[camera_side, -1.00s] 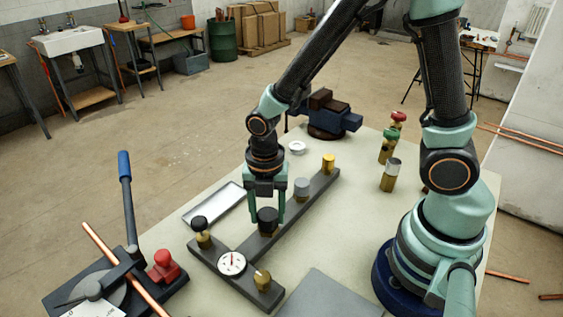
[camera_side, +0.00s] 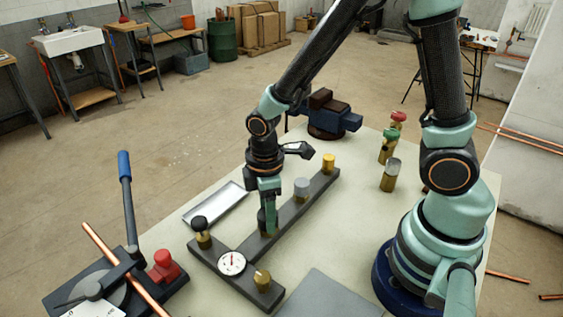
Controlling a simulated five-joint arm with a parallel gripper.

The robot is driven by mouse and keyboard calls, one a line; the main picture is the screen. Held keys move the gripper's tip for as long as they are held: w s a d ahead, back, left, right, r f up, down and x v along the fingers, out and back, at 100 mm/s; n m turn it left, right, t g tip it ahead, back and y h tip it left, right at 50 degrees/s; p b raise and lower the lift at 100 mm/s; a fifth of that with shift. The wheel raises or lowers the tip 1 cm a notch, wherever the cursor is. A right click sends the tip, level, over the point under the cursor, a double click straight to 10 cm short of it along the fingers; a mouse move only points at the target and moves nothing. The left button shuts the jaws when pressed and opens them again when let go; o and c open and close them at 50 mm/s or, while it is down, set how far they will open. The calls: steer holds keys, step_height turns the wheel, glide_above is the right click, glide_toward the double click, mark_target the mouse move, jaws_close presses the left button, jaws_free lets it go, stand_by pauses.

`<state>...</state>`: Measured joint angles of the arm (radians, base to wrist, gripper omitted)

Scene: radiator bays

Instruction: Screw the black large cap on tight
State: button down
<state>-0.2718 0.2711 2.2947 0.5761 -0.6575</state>
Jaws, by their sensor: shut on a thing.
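My gripper (camera_side: 268,212) points straight down over the middle of the dark grey manifold bar (camera_side: 287,216). It is shut on the black large cap (camera_side: 263,218), which sits low over a fitting on the bar. One finger stands in front of the cap and hides most of it. How far the cap is down on its thread cannot be told. A smaller black cap (camera_side: 199,222) sits on a brass fitting at the bar's left end.
A grey cap (camera_side: 302,184) and a yellow cap (camera_side: 328,160) stand further along the bar. A dial gauge (camera_side: 231,263) and a bare brass fitting (camera_side: 262,280) are at the front. A metal tray (camera_side: 214,203) lies left of my gripper. Brass pieces with caps (camera_side: 391,174) stand right.

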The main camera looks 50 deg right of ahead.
steer(key=m, duration=0.8)
steer(key=shift+m, duration=0.4)
steer(key=shift+c, duration=2.2)
jaws_free()
steer(key=shift+r, duration=3.5)
